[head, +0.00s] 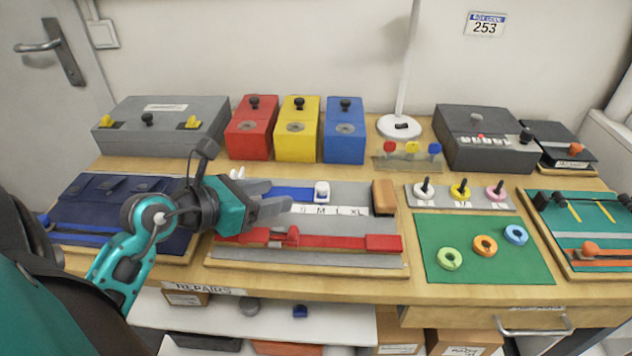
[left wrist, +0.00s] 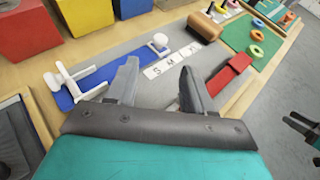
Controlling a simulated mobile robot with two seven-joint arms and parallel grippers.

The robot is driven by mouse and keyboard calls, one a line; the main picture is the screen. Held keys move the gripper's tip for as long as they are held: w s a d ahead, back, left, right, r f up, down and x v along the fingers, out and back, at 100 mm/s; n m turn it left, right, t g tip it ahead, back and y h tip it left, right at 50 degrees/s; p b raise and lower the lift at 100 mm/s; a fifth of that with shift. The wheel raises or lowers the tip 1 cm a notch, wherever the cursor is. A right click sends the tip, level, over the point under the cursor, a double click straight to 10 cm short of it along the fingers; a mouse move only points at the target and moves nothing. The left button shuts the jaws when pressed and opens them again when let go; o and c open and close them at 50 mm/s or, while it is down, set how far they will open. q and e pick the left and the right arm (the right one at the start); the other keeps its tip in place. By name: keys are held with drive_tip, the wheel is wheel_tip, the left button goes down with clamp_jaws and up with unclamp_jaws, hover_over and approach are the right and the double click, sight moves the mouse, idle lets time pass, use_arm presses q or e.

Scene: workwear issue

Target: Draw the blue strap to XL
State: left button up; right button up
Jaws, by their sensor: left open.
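The blue strap (head: 290,193) lies along the back of a grey board (head: 225,257). It also shows in the left wrist view (left wrist: 105,75). A white tab (head: 322,189) sits at its right end, behind about the M of the white size strip (head: 330,211); in the left wrist view the tab (left wrist: 159,43) stands up. A white bracket (left wrist: 72,82) straddles the strap's left end. My left gripper (head: 287,198) is open and empty over the board, its fingers (left wrist: 160,85) apart, in front of the strap. XL is readable only in the head view.
A red strap (head: 340,242) lies along the board's front. A brown block (head: 383,197) stands at its back right corner. Red (head: 250,138), yellow (head: 297,140) and blue (head: 344,143) boxes stand behind. A green mat (head: 445,272) with rings lies right. A dark gripper-like part (left wrist: 303,124) shows at the wrist view's edge.

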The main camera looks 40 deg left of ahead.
sight(321, 186)
use_arm(q)
drive_tip(key=x, duration=1.1)
drive_tip(key=shift+w+d, duration=0.1)
clamp_jaws()
